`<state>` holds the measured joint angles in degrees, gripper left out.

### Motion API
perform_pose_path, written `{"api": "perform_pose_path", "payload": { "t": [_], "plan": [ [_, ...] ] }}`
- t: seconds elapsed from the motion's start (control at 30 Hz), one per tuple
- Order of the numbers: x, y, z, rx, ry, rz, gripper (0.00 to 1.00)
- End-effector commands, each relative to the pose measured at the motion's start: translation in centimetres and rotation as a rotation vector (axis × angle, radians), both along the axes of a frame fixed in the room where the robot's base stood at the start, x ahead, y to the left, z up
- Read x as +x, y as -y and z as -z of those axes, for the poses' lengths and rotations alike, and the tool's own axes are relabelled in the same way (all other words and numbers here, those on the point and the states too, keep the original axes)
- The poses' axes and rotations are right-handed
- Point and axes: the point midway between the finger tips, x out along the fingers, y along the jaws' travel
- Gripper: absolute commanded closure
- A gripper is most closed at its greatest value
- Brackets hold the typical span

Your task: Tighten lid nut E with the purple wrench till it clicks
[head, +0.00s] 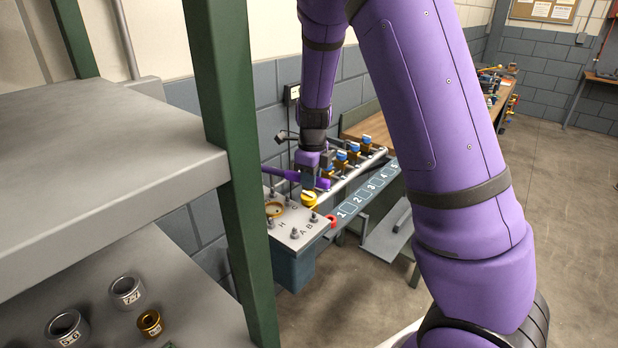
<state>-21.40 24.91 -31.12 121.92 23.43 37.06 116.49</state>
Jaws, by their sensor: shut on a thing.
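My gripper (308,180) is small and far off in the head view, over the back edge of the casing's grey lid (290,238). It is shut on the purple wrench (283,173), whose bar runs left from the gripper. The wrench's working end is too small to make out. Several nuts on studs stand on the lid, with letters such as H, A and B beside them. I cannot make out the letter E, and whether the wrench sits on a nut is unclear. A yellow round part (309,200) is just below the gripper.
A grey shelf rack with a green post (225,130) stands close at the left, with labelled rings (126,291) on its lower shelf. A numbered strip (370,190) and a rail with blue and yellow parts lie right of the casing. Floor at the right is clear.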

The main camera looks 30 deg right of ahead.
Motion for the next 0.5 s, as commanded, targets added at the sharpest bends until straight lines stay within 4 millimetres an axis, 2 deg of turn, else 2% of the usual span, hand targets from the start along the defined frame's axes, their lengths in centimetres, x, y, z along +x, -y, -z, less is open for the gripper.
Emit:
{"api": "perform_pose_path", "payload": {
  "t": [0.5],
  "plan": [
    [0.02,-0.01,0.71,0.001,0.001,0.001,1.0]
  ]
}}
